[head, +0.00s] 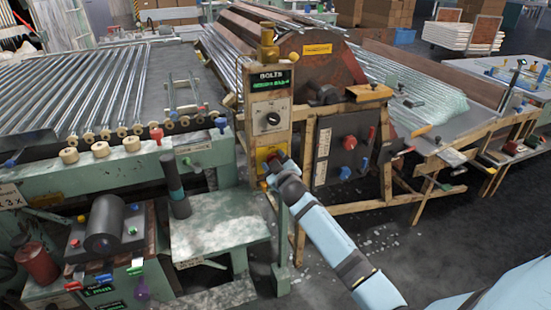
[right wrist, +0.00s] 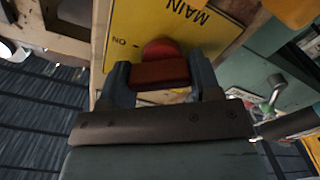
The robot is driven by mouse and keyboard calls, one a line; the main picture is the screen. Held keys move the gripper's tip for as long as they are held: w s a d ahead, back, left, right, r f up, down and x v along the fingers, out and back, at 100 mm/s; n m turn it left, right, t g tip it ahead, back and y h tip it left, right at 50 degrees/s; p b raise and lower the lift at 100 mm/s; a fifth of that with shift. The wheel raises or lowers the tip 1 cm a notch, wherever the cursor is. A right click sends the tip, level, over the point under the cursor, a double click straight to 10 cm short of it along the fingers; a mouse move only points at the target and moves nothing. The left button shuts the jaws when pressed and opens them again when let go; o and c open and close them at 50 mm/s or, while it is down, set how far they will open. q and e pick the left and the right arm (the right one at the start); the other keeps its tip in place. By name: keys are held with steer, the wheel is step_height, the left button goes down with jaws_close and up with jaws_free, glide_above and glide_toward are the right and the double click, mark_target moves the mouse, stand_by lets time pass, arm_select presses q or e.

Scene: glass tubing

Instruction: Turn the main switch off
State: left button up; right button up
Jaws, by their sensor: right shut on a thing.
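The main switch is a red knob (right wrist: 160,70) on a yellow plate (right wrist: 190,30) marked MAIN, upside down in the right wrist view. An "ON" label sits to the left of the knob there. In the head view the yellow plate (head: 264,153) is low on the upright control post, and the knob is mostly hidden by my gripper. My right gripper (right wrist: 160,80) is shut on the red knob, one finger on each side; it also shows in the head view (head: 272,166). My left gripper is not in view.
The control post (head: 270,112) carries a display and a dial above the switch. A green machine bench (head: 125,168) with rollers stands left, a green step (head: 220,236) below. A grey panel (head: 342,148) with a red knob and levers stands close right. Glass bits litter the floor.

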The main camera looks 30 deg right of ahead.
steer(key=shift+n+p, duration=0.35)
steer(key=shift+n, duration=0.65)
steer(key=n, duration=0.2)
steer(key=shift+a+n+p, duration=0.15)
steer(key=shift+n+p, duration=0.2)
steer(key=shift+n, duration=0.05)
steer(key=n, duration=0.2)
steer(key=shift+n+p, duration=0.3)
steer(key=shift+f+n, duration=0.1)
steer(key=shift+n, duration=1.6)
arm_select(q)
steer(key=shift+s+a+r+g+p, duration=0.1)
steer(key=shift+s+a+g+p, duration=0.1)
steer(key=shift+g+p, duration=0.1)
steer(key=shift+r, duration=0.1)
arm_select(e)
steer(key=o, duration=0.9)
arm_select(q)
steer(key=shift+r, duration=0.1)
